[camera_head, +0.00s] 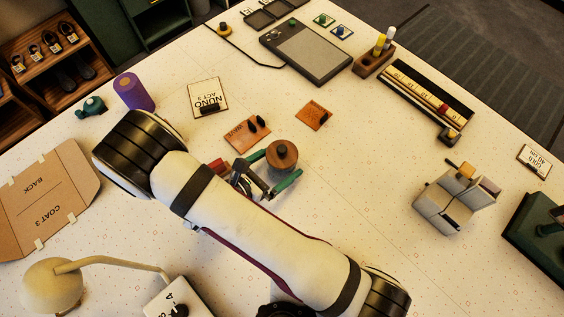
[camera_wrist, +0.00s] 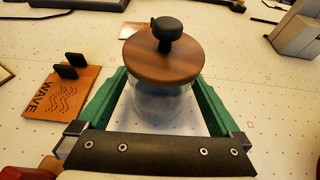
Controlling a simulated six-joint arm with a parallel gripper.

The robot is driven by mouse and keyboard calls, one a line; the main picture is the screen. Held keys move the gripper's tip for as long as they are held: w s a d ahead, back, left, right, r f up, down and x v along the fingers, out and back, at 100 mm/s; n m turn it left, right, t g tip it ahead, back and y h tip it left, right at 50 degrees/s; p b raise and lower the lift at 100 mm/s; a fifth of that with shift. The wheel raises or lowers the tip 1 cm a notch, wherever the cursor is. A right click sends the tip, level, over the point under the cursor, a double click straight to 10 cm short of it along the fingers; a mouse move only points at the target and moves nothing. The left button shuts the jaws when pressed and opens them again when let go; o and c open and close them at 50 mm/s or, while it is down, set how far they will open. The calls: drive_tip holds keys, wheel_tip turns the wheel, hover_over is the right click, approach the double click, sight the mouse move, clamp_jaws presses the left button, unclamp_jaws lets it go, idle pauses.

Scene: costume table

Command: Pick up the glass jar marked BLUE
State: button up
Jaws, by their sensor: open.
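A glass jar (camera_wrist: 160,108) with a round wooden lid (camera_wrist: 163,58) and a dark knob stands upright on the table. In the head view its lid (camera_head: 281,155) hides most of the glass. No BLUE marking is readable on it in either view. My gripper (camera_head: 272,170) is open around the jar, with one green finger on each side. In the wrist view the jar sits between the fingers, with the glass low between them and the lid above. I cannot tell whether either finger touches the glass.
An orange WAVE card (camera_head: 247,133) with dark pegs lies close beside the jar, and another orange card (camera_head: 313,115) lies behind it. A NUNO ACT 3 card (camera_head: 208,98) and a purple cylinder (camera_head: 134,92) are farther left. The table right of the jar is clear up to a grey folded stand (camera_head: 446,203).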

drive_tip(key=shift+w+d+f, duration=0.2)
drive_tip(key=shift+w+d, duration=0.1)
clamp_jaws()
